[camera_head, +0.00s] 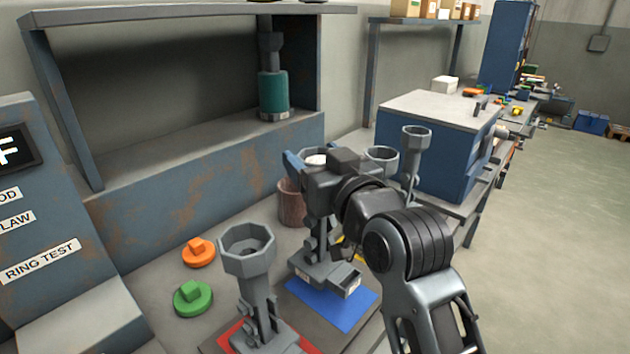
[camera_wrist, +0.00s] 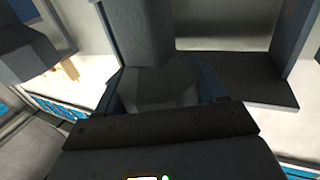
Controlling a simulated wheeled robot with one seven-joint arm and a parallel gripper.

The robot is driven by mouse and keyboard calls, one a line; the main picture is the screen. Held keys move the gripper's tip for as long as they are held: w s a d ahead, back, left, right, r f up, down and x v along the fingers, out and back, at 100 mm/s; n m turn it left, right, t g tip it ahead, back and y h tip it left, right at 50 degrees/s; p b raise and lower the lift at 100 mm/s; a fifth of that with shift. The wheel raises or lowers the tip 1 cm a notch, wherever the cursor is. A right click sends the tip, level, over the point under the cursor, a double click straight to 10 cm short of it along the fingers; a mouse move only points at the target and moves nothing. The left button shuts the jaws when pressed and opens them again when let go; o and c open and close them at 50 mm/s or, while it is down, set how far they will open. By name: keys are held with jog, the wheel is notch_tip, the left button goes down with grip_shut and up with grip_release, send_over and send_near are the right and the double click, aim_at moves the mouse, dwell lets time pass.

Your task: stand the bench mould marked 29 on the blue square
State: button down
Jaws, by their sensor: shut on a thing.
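My gripper (camera_head: 308,170) is shut on a grey bench mould (camera_head: 322,262); its upper part is mostly hidden behind the gripper. In the wrist view the grey mould (camera_wrist: 160,85) lies between my fingers. The held mould looks upright, its labelled foot over the back part of the blue square (camera_head: 338,308). I cannot tell whether the foot touches the square, and the number is too small to read. Another grey mould (camera_head: 252,262), with an octagonal cup, stands on the red square (camera_head: 228,338) at the front left.
Orange (camera_head: 198,254) and green (camera_head: 193,298) knobbed discs lie left of the moulds. A brown pot (camera_head: 290,204) stands behind the held mould. More grey cups (camera_head: 416,138) stand behind my gripper, near a blue cabinet (camera_head: 432,145). A teal cylinder (camera_head: 273,92) stands in the recess.

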jog(key=shift+f, duration=2)
jog(key=shift+f, duration=0.15)
jog(key=shift+c, duration=0.5)
grip_release()
jog(key=shift+s, duration=0.1)
jog(key=b+v, duration=0.1)
jog(key=v, duration=1)
jog(key=shift+s+d, duration=0.15)
jog(key=shift+s, duration=0.25)
